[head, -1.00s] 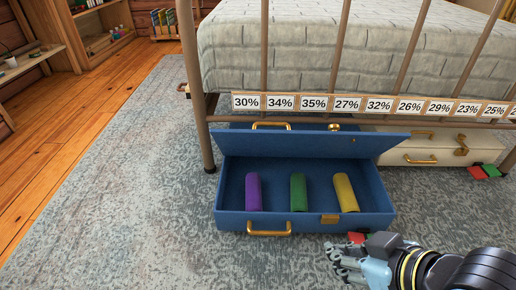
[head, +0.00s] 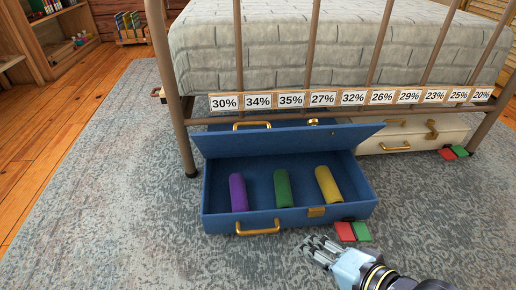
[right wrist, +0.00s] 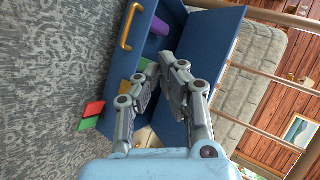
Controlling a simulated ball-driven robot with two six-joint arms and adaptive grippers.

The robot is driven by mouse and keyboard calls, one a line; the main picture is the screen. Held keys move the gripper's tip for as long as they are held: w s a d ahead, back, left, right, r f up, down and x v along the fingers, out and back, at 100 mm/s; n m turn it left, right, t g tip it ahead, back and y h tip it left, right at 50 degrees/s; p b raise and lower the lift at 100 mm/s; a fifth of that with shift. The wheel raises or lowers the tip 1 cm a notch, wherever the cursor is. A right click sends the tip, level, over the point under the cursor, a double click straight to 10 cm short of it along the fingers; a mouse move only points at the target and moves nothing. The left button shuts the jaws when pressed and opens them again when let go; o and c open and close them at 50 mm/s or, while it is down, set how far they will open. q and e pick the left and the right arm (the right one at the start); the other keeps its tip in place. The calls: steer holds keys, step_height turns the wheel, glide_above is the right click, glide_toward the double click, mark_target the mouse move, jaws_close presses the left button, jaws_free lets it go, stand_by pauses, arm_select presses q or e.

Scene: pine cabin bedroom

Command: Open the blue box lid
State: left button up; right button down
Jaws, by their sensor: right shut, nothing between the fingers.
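The blue box (head: 222,220) stands on the rug in front of the bed, and its lid (head: 285,141) is raised and tilted back over the rear edge. Inside lie a purple cylinder (head: 238,192), a green cylinder (head: 283,188) and a yellow cylinder (head: 328,185). My left gripper is not in view.
Red (head: 345,231) and green (head: 362,231) pieces lie by the box's front right corner. A white case (head: 400,138) is under the bed at right. A rail with percentage labels (head: 352,98) crosses above the box. The rug at left is clear.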

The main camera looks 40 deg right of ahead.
steer(key=w+d+f+m+t+h+p, duration=0.1)
steer(key=w+d+f+m+t+h, duration=0.15)
steer(key=m, duration=0.85)
arm_select(q)
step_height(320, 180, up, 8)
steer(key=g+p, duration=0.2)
steer(key=p, duration=0.1)
arm_select(e)
steer(key=m+h+b, duration=0.3)
steer(key=m+h, duration=0.3)
steer(key=m, duration=0.8)
glide_toward(256, 141)
steer(key=x, duration=0.4)
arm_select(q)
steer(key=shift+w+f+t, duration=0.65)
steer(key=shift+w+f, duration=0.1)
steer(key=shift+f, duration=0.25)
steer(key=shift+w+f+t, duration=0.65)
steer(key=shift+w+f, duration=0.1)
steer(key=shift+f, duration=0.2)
arm_select(e)
steer(key=shift+w+d+g+y, duration=0.25)
steer(key=shift+w+d, duration=0.1)
steer(key=shift+w, duration=0.15)
arm_select(q)
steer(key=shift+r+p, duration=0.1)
steer(key=shift+p, duration=0.2)
